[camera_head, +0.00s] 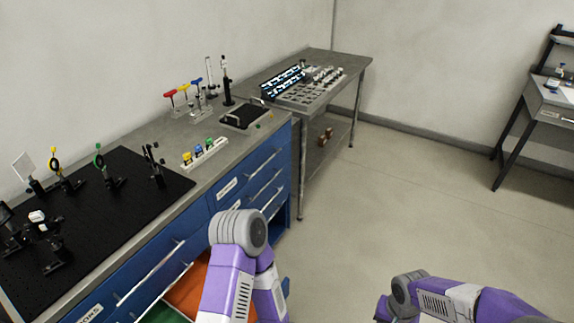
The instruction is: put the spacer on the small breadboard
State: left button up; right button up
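A small black plate (241,116), which looks like the small breadboard, lies in a metal tray with handles at the far right end of the blue bench. I cannot pick out the spacer for sure in this view. Both of my arms show at the bottom, one in the middle and one at the lower right. Neither gripper's fingertips can be seen.
A large black breadboard (110,215) with several optics mounts covers the bench's near left. A white rack with coloured caps (205,152) stands between the boards. An open drawer (188,292) shows orange and green lining.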

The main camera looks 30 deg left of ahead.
aim_at(245, 114)
jog(key=i, duration=2.7)
jog(key=u, duration=3.4)
